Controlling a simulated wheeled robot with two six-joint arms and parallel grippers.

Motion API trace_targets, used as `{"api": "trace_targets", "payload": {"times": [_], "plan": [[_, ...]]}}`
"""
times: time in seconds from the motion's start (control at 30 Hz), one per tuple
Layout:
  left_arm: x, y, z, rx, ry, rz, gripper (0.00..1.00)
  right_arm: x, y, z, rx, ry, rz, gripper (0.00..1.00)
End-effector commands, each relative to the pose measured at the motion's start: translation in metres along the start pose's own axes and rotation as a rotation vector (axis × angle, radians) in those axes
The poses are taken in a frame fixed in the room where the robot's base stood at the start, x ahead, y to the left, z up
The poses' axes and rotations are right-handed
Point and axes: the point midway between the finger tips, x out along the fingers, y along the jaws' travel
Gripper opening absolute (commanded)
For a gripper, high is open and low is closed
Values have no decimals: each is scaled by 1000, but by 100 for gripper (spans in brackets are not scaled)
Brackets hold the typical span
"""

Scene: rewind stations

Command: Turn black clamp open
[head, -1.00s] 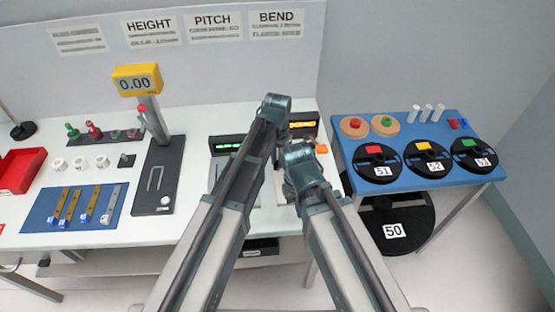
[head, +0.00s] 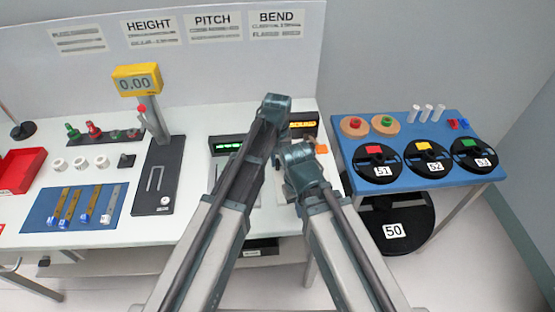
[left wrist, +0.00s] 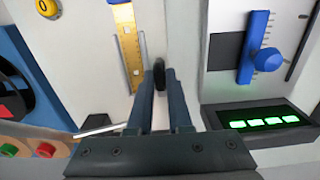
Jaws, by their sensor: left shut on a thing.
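The black clamp (left wrist: 160,65) shows in the left wrist view as a small dark rounded piece between my fingertips. My left gripper (left wrist: 160,74) is shut on it, with one finger on each side. The clamp sits over the pale fixture plate, beside a yellow marked strip (left wrist: 128,45). How far it is turned cannot be made out. In the head view my own arms hide the clamp and the left fingertips. My right gripper is not seen in either view.
In the left wrist view a blue knob (left wrist: 265,61) on a blue scale and a green-lit display (left wrist: 264,122) stand to the right. In the head view, a blue table (head: 410,190) with several black reels stands at the right, and a yellow gauge (head: 137,82) at the left.

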Motion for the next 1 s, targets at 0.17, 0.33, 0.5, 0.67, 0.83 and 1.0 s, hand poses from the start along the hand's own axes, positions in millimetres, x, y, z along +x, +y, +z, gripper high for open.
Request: {"api": "trace_targets", "payload": {"times": [0.17,0.33,0.5,0.67,0.83,1.0], "plan": [[0,0,0,-17,0,0,0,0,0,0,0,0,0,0],[0,0,0,-19,0,0,0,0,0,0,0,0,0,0],[0,0,0,-18,0,0,0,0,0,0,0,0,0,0],[0,0,0,-18,0,0,44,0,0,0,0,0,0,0],[0,0,0,-17,0,0,48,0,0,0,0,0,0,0],[-1,0,0,-17,0,0,48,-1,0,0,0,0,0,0]]}}
